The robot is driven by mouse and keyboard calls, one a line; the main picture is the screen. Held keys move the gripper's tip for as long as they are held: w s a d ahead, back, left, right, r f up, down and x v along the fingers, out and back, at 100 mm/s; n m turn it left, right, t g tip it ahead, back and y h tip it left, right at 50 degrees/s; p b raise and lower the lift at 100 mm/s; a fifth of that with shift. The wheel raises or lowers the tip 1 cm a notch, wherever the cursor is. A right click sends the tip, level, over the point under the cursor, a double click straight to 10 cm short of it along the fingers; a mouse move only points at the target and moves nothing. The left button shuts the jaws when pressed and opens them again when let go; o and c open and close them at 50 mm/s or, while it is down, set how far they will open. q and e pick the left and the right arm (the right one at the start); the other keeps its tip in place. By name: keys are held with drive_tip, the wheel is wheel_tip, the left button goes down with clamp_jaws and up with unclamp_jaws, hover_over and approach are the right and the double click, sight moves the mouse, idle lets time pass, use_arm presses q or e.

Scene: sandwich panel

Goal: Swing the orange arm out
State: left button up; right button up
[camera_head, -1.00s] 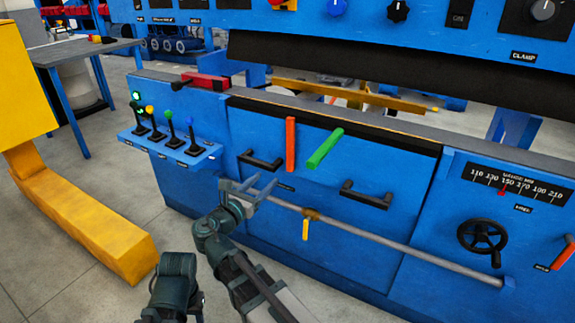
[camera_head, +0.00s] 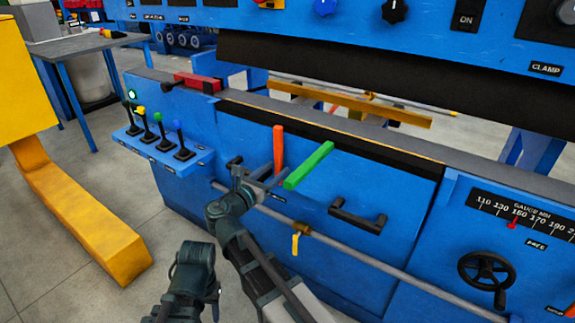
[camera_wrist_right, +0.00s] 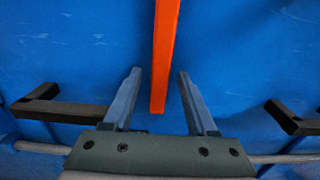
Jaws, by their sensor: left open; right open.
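The orange arm (camera_head: 278,148) is a flat bar on the blue front panel, standing nearly upright beside a slanted green bar (camera_head: 309,165). My right gripper (camera_head: 262,177) is just below and in front of the orange arm's lower part. In the right wrist view the orange arm (camera_wrist_right: 164,50) comes down from the top edge. Its lower end appears between the two open fingers of my right gripper (camera_wrist_right: 160,74), with a visible gap on each side. Nothing is gripped. My left arm shows low in the head view, but its fingers do not show.
Black handles flank the orange arm; the right one (camera_head: 357,216) is clear, the left partly covered. A long grey rod (camera_head: 366,261) with a yellow tab (camera_head: 295,243) runs below. A lever shelf (camera_head: 200,160) is left, a black handwheel (camera_head: 486,271) right. A yellow post base (camera_head: 88,222) stands left.

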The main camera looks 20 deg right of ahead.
drive_tip(key=shift+w+d, duration=0.15)
clamp_jaws()
idle(1.4)
